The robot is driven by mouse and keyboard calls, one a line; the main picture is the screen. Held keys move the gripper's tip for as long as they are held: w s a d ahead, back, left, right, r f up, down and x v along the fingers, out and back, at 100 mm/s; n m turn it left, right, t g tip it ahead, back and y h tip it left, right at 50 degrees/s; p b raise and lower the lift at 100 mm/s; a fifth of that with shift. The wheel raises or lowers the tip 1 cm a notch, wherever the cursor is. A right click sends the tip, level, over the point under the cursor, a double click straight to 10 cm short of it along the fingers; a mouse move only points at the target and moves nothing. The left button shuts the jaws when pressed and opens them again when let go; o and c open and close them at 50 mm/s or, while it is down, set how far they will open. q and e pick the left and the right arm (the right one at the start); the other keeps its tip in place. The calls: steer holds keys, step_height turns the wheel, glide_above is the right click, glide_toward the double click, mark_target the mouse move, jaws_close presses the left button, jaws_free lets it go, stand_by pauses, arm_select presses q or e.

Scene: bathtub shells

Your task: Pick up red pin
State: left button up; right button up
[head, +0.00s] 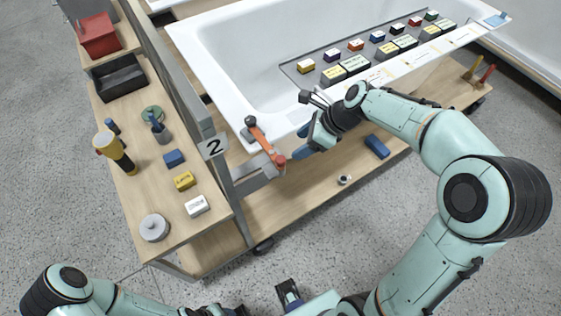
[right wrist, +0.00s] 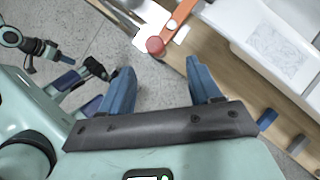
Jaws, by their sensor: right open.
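A small red knob-like end (head: 279,159) sits on an orange lever (head: 264,142) at the tub's near left corner, beside the grey post. I cannot tell whether this is the red pin. The red end also shows in the right wrist view (right wrist: 155,46), just beyond the fingertips. Another red upright piece (head: 487,74) stands at the far right of the lower bench. My right gripper (right wrist: 160,72) is open with nothing between its blue fingers; in the head view it (head: 301,143) is close right of the lever. My left arm (head: 70,285) is low at the left; its jaws are unclear.
The white tub shell (head: 215,50) carries a tray of coloured blocks. A blue block (head: 376,146) and a small round part (head: 344,180) lie on the lower bench. A grey post marked 2 (head: 214,148) divides it from the left bench with a flashlight, blocks and bins.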

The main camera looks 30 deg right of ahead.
mark_target(281, 158)
steer(key=x, duration=0.6)
steer(key=b+x, duration=0.1)
steer(key=x, duration=0.2)
steer(key=shift+s+a, duration=0.25)
steer(key=shift+a, duration=0.15)
steer(key=c, duration=1.1)
steer(key=shift+c, duration=0.2)
